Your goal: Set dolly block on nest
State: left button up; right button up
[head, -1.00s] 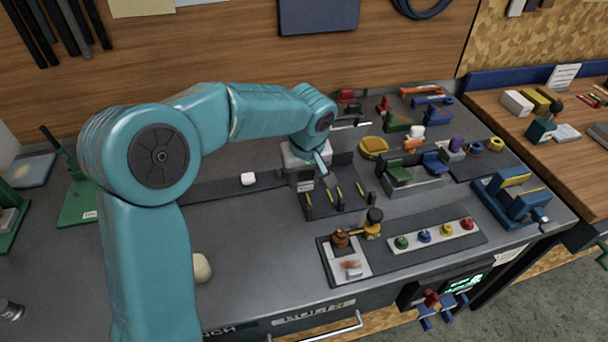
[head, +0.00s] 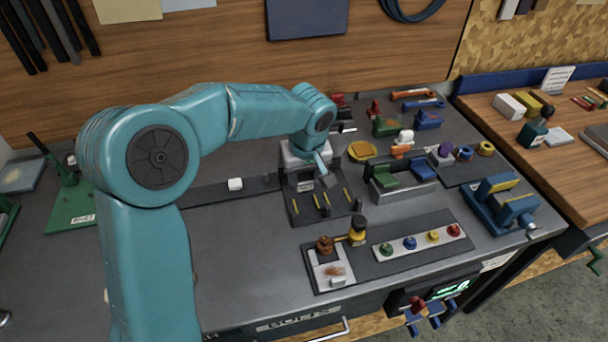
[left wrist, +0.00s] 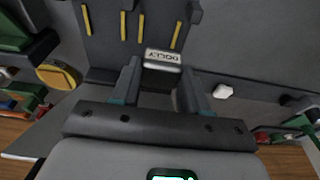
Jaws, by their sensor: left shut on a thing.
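The dolly block (left wrist: 162,60), a pale grey piece marked "DOLLY", sits between the fingertips in the left wrist view. My left gripper (left wrist: 160,88) is shut on it. In the head view my left gripper (head: 308,175) hangs over the rear left part of a dark rack (head: 325,212) with several yellow strips. The rack also shows beyond the block in the left wrist view (left wrist: 105,42). I cannot tell whether the block touches it, and no label marks the nest. My right gripper is not in view.
A white block (head: 235,184) lies on the bench left of the rack. A yellow dish (head: 361,151) and a green and blue fixture (head: 400,178) stand to the right. A tray with coloured knobs (head: 420,241) is in front. The front left bench top is clear.

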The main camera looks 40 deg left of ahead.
aim_at(306, 188)
pick_arm(q)
jog(key=shift+s+r, duration=0.15)
jog(key=shift+r, duration=0.15)
jog(key=shift+w+d+r+p, duration=0.1)
jog(key=shift+w+d+p, duration=0.2)
jog(key=shift+w, duration=0.25)
jog(key=shift+r, duration=0.15)
jog(key=shift+s+a+r, duration=0.1)
jog(key=shift+s+a, duration=0.05)
jog(key=shift+s, duration=0.15)
jog(key=shift+w, duration=0.25)
jog(key=shift+s+f+b, duration=0.2)
jog(key=shift+f+b, duration=0.1)
jog(key=shift+b, duration=0.05)
notch_tip(306, 188, down, 5)
jog(key=b, duration=0.4)
jog(key=shift+b, duration=0.3)
jog(key=shift+w+f+b, duration=0.15)
jog(key=shift+f+b, duration=0.25)
jog(key=shift+f, duration=0.15)
